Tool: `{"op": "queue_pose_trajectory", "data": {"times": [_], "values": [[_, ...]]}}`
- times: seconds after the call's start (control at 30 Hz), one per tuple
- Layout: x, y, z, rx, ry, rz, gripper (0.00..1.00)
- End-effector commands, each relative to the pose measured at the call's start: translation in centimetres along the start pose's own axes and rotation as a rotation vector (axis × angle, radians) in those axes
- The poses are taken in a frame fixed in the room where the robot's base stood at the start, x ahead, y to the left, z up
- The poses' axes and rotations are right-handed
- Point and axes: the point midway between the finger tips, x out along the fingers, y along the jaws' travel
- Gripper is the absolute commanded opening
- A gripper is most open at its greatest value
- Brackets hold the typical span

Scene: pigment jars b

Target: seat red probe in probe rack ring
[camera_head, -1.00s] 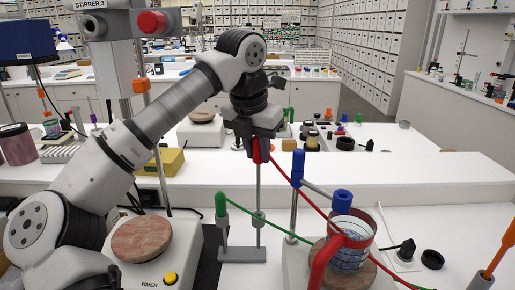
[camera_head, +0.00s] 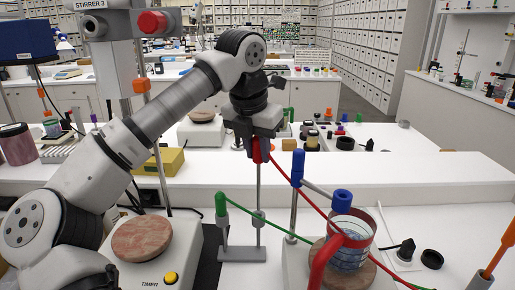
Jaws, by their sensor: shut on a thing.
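My gripper (camera_head: 257,148) is shut on the red probe (camera_head: 257,153) by its red handle, above the bench. The probe is upright, with its thin grey shaft running straight down and a red cable trailing to the lower right. The probe rack (camera_head: 243,253) is a grey base with short posts on the white bench. The shaft's lower part lines up with the grey rack ring (camera_head: 258,218); I cannot tell how far it passes through. The green probe (camera_head: 220,205) stands at the rack's left side, its green cable running right.
A stirrer with a reddish round plate (camera_head: 142,240) is to the left. A raised white shelf (camera_head: 400,180) runs behind.

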Motion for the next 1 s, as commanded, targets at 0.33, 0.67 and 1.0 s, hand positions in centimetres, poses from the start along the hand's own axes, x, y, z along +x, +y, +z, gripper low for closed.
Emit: {"op": "queue_pose_trajectory", "data": {"times": [0.33, 0.67, 1.0], "values": [[0.5, 0.0, -0.1, 0.000, 0.000, 0.000, 0.00], [1.3, 0.0, -0.3, 0.000, 0.000, 0.001, 0.00], [2.1, 0.0, -0.6, 0.000, 0.000, 0.001, 0.00]]}}
